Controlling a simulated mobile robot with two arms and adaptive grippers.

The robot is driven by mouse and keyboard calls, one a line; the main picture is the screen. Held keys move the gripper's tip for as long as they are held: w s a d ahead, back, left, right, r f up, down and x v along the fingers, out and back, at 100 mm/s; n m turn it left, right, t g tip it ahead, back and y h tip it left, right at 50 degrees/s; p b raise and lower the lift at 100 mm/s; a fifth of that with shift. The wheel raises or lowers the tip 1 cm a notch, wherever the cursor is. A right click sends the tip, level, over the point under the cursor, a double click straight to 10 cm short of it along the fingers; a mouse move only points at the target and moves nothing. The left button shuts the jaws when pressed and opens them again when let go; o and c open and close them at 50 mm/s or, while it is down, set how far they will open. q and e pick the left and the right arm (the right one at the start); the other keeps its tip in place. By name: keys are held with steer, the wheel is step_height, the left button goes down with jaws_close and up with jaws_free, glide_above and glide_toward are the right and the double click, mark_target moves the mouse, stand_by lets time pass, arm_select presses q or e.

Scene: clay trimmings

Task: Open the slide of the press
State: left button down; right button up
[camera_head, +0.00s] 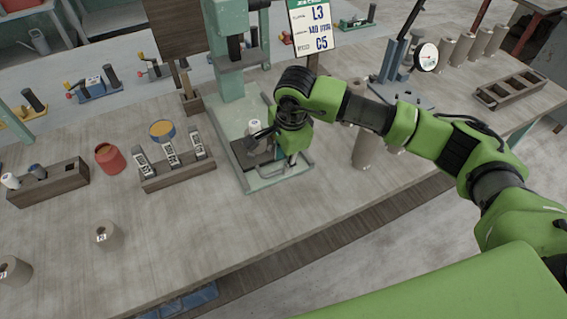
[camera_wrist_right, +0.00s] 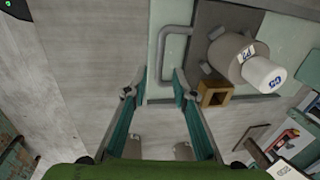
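The pale green press (camera_head: 234,88) stands on the workbench. Its slide, a grey plate (camera_wrist_right: 203,22), carries a grey cylinder (camera_wrist_right: 228,52) with a white labelled top; the front is partly hidden by my right arm in the head view. The slide's grey loop handle (camera_wrist_right: 162,58) faces my right gripper. My right gripper (camera_wrist_right: 157,84) is open, its fingertips pointing at the handle. In the wrist view the handle's bar lies between the two fingertips; I cannot tell whether they touch it. My left gripper is out of view.
Clay cylinders (camera_head: 368,150) stand right of the press under my arm. A dial gauge (camera_head: 427,57) stands behind. The bench front before the press is clear.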

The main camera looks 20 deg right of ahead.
step_height(320, 180, up, 9)
steer(key=s, duration=0.1)
steer(key=shift+s+d, duration=0.25)
steer(key=shift+s, duration=0.05)
stand_by(0.4)
